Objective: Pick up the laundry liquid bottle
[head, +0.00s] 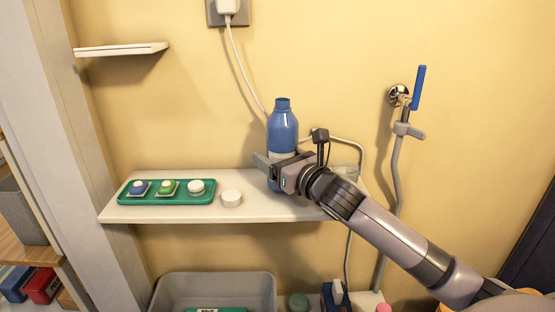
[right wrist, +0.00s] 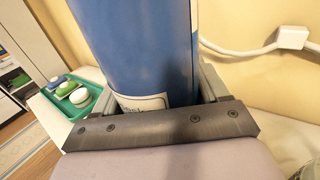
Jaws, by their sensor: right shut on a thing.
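The laundry liquid bottle (head: 283,128) is blue with a pale label and stands upright at the shelf in the head view. Its neck at the top looks open, with no cap on it. My right gripper (head: 276,171) reaches in from the right and is shut on the bottle's lower body. In the right wrist view the blue bottle (right wrist: 140,45) fills the space between the fingers of the right gripper (right wrist: 158,95). The bottle's base is hidden behind the gripper, so I cannot tell whether it touches the shelf. My left gripper is not in view.
The white shelf (head: 160,213) holds a green tray (head: 125,194) with several coloured pieces, and a white round piece (head: 231,198) beside it. A white cable runs down the wall behind the bottle. A blue-handled tap (head: 418,88) is at right. A grey bin (head: 170,290) is below.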

